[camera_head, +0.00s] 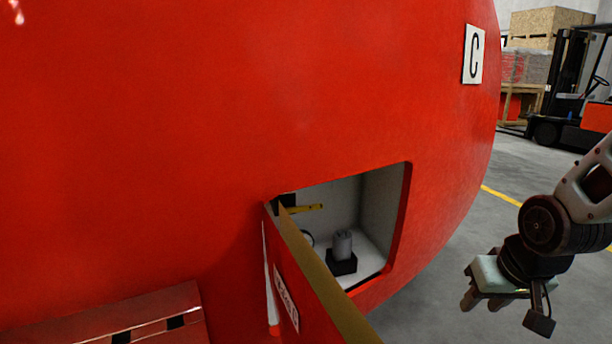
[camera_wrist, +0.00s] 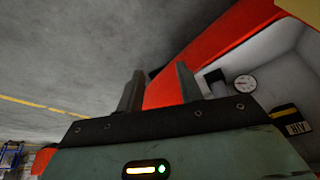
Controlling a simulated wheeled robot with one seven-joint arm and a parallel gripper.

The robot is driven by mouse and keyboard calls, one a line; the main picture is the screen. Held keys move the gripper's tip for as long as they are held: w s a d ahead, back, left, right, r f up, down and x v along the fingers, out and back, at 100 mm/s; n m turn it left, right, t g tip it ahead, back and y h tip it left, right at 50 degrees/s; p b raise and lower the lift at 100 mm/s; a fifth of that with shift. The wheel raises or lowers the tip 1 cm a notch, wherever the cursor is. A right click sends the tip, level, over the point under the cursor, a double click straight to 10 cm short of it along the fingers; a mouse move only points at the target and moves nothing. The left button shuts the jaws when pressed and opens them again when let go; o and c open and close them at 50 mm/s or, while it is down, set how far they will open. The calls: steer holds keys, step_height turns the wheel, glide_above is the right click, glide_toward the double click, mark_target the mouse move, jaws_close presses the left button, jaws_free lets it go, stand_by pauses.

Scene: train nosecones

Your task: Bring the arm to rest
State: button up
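My gripper (camera_head: 482,302) hangs at the right of the head view, to the right of the red nosecone (camera_head: 200,110) and clear of it, with its fingers pointing down. In the wrist view its two fingers (camera_wrist: 160,84) stand apart with nothing between them, so it is open and empty. My arm comes in from the right edge of the head view.
Inside are a grey cylinder on a black base (camera_head: 342,262) and a yellow bar (camera_head: 305,208). A round gauge (camera_wrist: 245,82) shows in the wrist view. A forklift (camera_head: 575,110) stands behind.

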steer(key=s+d+r+g, duration=0.1)
steer(key=s+d, duration=0.2)
steer(key=s, duration=0.2)
steer(key=s+a+r+n+g+p, duration=0.1)
steer(key=s+a+r+n+p, duration=0.3)
steer(key=a, duration=0.5)
steer(key=s+a+r+n+g+p, duration=0.2)
steer(key=s+a+r+n+p, duration=0.2)
steer(key=s+a+r, duration=0.3)
steer(key=s+a+p, duration=0.1)
steer(key=s+a, duration=0.1)
steer(key=shift+s+a+r+p, duration=0.15)
steer(key=shift+a+r+p, duration=0.2)
steer(key=shift+r, duration=0.05)
